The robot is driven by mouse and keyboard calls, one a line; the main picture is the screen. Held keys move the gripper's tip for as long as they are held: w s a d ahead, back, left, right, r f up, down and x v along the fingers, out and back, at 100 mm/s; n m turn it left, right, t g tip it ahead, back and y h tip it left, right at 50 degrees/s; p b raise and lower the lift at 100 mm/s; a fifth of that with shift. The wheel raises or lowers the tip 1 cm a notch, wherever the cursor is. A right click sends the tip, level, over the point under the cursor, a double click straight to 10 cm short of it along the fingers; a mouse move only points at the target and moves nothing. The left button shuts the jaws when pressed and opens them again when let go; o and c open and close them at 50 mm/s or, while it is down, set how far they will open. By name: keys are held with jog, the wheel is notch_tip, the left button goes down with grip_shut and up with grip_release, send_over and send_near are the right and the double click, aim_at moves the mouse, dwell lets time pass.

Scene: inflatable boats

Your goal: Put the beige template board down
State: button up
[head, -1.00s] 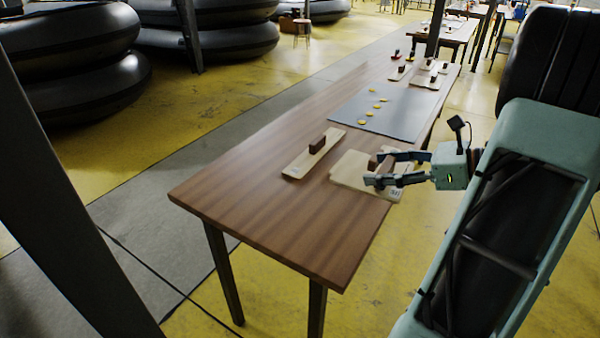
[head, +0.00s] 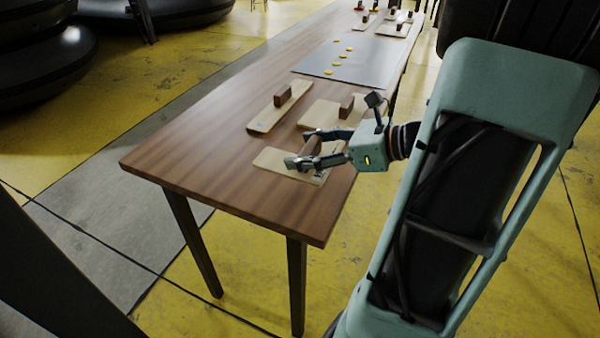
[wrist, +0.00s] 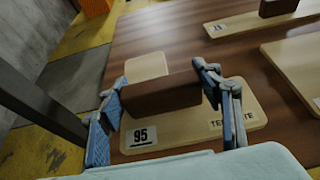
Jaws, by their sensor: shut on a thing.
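The beige template board (head: 268,157) has a brown block handle and, in the wrist view, a "95" label and partly covered "TEMPLATE" lettering (wrist: 245,113). My gripper (head: 305,152) is shut on the brown handle (wrist: 160,93), one finger on each side. The board is level over the near right part of the wooden table (head: 200,160). I cannot tell whether its underside touches the tabletop. The fingers and handle hide part of the board.
Two similar beige boards with brown handles lie just beyond, one to the left (head: 265,121) and one behind (head: 318,113). A grey mat (head: 365,60) with several yellow discs lies farther along. The table's near left end is bare.

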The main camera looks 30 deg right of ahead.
jog(key=shift+a+f, duration=0.4)
jog(key=shift+f, duration=0.05)
jog(key=shift+w+a+f+b, duration=0.15)
jog(key=shift+f+b, duration=0.25)
jog(key=shift+f, duration=0.5)
jog(key=shift+s+a+f+b, duration=0.1)
jog(key=shift+f+b, duration=0.3)
jog(key=shift+f, duration=0.5)
jog(key=shift+f, duration=0.1)
jog(key=shift+f, duration=0.15)
jog(key=o, duration=1.3)
jog(key=shift+c, duration=0.2)
